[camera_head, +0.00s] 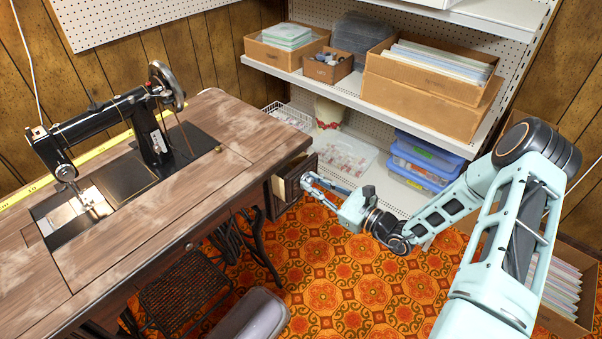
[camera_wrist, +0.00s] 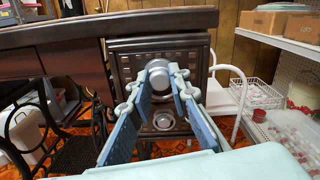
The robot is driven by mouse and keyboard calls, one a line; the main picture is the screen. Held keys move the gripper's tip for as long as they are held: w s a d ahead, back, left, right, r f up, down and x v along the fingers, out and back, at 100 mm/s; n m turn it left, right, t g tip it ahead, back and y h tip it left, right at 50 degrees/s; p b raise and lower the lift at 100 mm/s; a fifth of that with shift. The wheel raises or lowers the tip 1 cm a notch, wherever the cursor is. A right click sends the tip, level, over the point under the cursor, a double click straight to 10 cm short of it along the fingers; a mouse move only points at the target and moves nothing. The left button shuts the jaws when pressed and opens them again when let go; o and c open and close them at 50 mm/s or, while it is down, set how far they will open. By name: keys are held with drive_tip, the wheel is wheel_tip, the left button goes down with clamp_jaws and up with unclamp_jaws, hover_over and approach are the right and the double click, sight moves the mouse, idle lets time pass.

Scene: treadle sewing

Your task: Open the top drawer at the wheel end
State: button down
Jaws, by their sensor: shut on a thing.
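The sewing table (camera_head: 180,190) has a stack of drawers under its right end, the end by the machine's handwheel (camera_head: 167,86). The top drawer (camera_head: 297,176) sticks out from under the tabletop, and part of its pale inside shows in the head view. In the wrist view its dark carved front (camera_wrist: 125,67) faces me, with a round metal knob (camera_wrist: 158,70) in the middle. My gripper (camera_head: 308,181) is shut on this knob, one finger on each side. The fingers (camera_wrist: 163,84) hide part of the knob. A lower drawer knob (camera_wrist: 163,121) shows beneath.
A shelf unit with cardboard boxes (camera_head: 420,106) and blue bins (camera_head: 425,158) stands behind and right of my gripper. A white chair-like frame (camera_wrist: 228,88) is right of the drawers. Patterned floor (camera_head: 330,260) is open in front.

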drive_tip(key=p+v, duration=0.1)
drive_tip(key=v, duration=1.5)
drive_tip(key=shift+s+d+p, duration=0.25)
drive_tip(key=shift+p, duration=0.05)
drive_tip(key=shift+f, duration=0.1)
drive_tip(key=c, duration=1.8)
unclamp_jaws()
drive_tip(key=v, duration=1.2)
